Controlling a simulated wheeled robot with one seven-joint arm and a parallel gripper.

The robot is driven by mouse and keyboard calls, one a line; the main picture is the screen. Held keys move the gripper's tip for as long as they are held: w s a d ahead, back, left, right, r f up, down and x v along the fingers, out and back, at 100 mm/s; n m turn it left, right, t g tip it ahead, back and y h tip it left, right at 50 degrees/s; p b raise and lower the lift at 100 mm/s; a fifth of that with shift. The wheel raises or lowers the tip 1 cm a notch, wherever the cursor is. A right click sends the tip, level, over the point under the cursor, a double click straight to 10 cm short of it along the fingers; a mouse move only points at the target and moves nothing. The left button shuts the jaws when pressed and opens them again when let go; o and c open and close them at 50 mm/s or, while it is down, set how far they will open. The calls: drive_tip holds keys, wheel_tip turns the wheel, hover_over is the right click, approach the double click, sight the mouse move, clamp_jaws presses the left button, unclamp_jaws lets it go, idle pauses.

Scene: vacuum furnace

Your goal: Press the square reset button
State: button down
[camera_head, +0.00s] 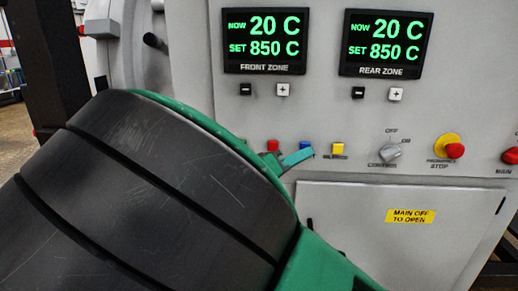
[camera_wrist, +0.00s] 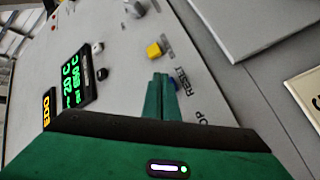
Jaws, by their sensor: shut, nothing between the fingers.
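The blue square reset button (camera_head: 305,145) sits in the row on the furnace's grey panel, between a red button (camera_head: 272,146) and a yellow one (camera_head: 338,148). In the wrist view a little of the reset button (camera_wrist: 175,84) shows beside my fingers, with the word RESET printed next to it. My gripper (camera_head: 299,157) is shut and empty. Its green fingertips are at the lower left of the blue button in the head view and partly cover it in the wrist view (camera_wrist: 160,78). I cannot tell whether they touch it.
The yellow button also shows in the wrist view (camera_wrist: 154,50). A grey selector knob (camera_head: 385,154) and a red stop button on a yellow base (camera_head: 453,150) are to the right. Below is a cabinet door (camera_head: 350,222) with a yellow sign. My arm hides the panel's lower left.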

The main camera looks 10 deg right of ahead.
drive_tip(key=shift+s, duration=0.25)
drive_tip(key=s, duration=0.1)
drive_tip(key=s+a, duration=0.1)
drive_tip(key=s, duration=0.2)
drive_tip(key=shift+s+a, duration=0.35)
idle(0.7)
drive_tip(key=s+d+f+m+g+y, duration=0.1)
drive_tip(key=s+d+f+g+y, duration=0.15)
drive_tip(key=d+f+g, duration=0.45)
drive_tip(key=s+d+f+m+g+y, duration=0.15)
drive_tip(key=d+f+y, duration=0.25)
drive_tip(key=d+f, duration=0.7)
drive_tip(key=s+d+g+y, duration=0.2)
drive_tip(key=s+d+y, duration=0.2)
drive_tip(key=s+y, duration=0.3)
drive_tip(key=s+a+r+t+y, duration=0.1)
drive_tip(key=s, duration=0.4)
drive_tip(key=s+a+r+t+y, duration=0.1)
drive_tip(key=s+a+r+y, duration=0.1)
drive_tip(key=s, duration=0.3)
drive_tip(key=shift+s+m, duration=0.25)
drive_tip(key=shift+m, duration=0.2)
